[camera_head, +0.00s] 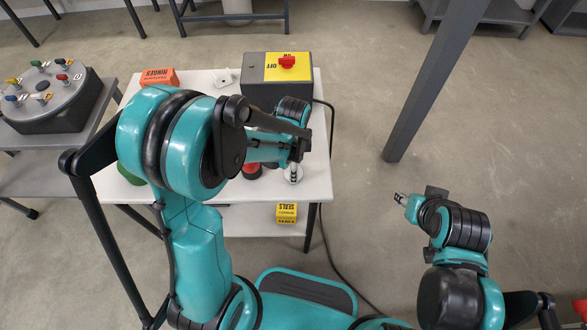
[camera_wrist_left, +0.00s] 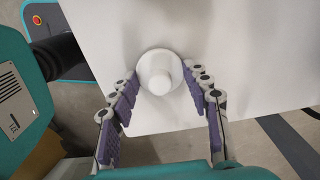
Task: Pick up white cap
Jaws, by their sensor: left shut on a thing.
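The white cap (camera_head: 293,174) is near the right edge of the white table (camera_head: 318,130), below my left gripper (camera_head: 294,166) in the head view. In the left wrist view the round white cap (camera_wrist_left: 160,73), with a raised knob in its middle, sits between the two fingertips of my left gripper (camera_wrist_left: 163,84). The fingers are shut on it from both sides. I cannot tell whether it is clear of the tabletop. My right gripper (camera_head: 401,199) is off to the right of the table over the floor, too small to tell open or shut.
A red-topped thing (camera_head: 251,171) stands left of the cap, partly hidden by my arm. A yellow-and-grey switch box (camera_head: 288,68), an orange box (camera_head: 159,77) and a small white part (camera_head: 223,78) are at the back. A yellow box (camera_head: 287,212) sits lower. A grey post (camera_head: 430,85) stands right.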

